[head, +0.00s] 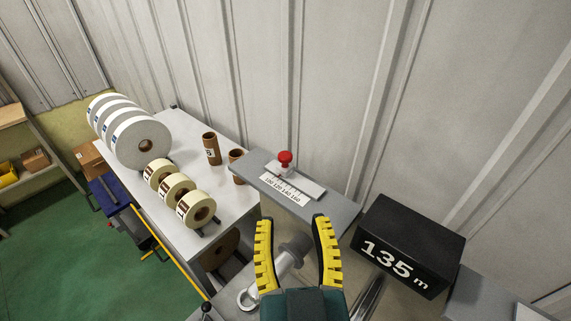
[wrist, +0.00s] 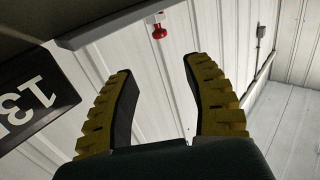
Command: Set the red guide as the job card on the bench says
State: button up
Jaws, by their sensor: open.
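The red guide (head: 285,160) is a red knob standing on a light slotted plate at the back of a grey shelf (head: 330,210). A white scale strip (head: 283,189) with printed numbers lies in front of it; the numbers are too small to read surely. In the wrist view the red guide (wrist: 159,32) shows beyond my fingers, near the top. My gripper (head: 292,220) is open and empty, with yellow-padded fingers, in front of and below the shelf in the head view. Its fingers (wrist: 160,65) also show in the wrist view. I cannot make out the job card.
A black display box (head: 410,247) reading "135 m" stands right of the shelf. A table (head: 228,190) at left holds large white rolls (head: 140,140), smaller cream rolls (head: 178,188) and brown cores (head: 211,149). A corrugated wall stands close behind.

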aim_at(286, 159)
jog(key=w, duration=0.5)
jog(key=w+p, duration=0.1)
jog(key=w, duration=0.4)
jog(key=w+a, duration=0.1)
jog(key=w, duration=0.3)
jog(key=shift+w+r+p, duration=0.1)
jog(key=shift+w+p, duration=0.2)
jog(key=shift+w, duration=0.1)
grip_shut()
